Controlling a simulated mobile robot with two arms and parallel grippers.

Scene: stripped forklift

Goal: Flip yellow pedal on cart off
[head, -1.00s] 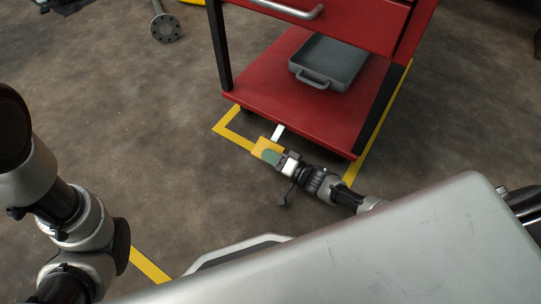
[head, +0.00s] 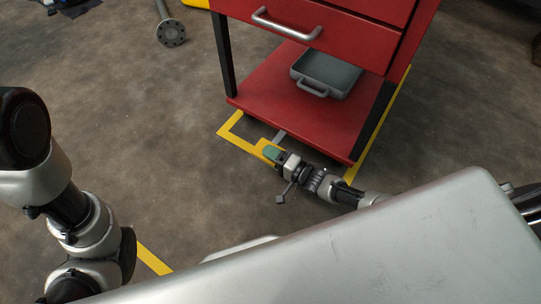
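The red cart (head: 290,105) stands on the floor ahead of me, with its lower shelf near the ground. The yellow pedal (head: 265,146) sticks out on a grey bar (head: 280,136) from under the shelf's front edge. My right gripper (head: 271,152) is at the pedal, with its green fingertip pad over it and hiding most of it. I cannot tell whether it touches the pedal, nor the gap between its fingers. My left arm is at the left edge, and its gripper is out of the frame.
A grey tray (head: 325,74) sits on the lower shelf. Yellow floor tape (head: 229,124) runs around the cart. A metal flanged shaft (head: 170,32) lies on the floor at the top left.

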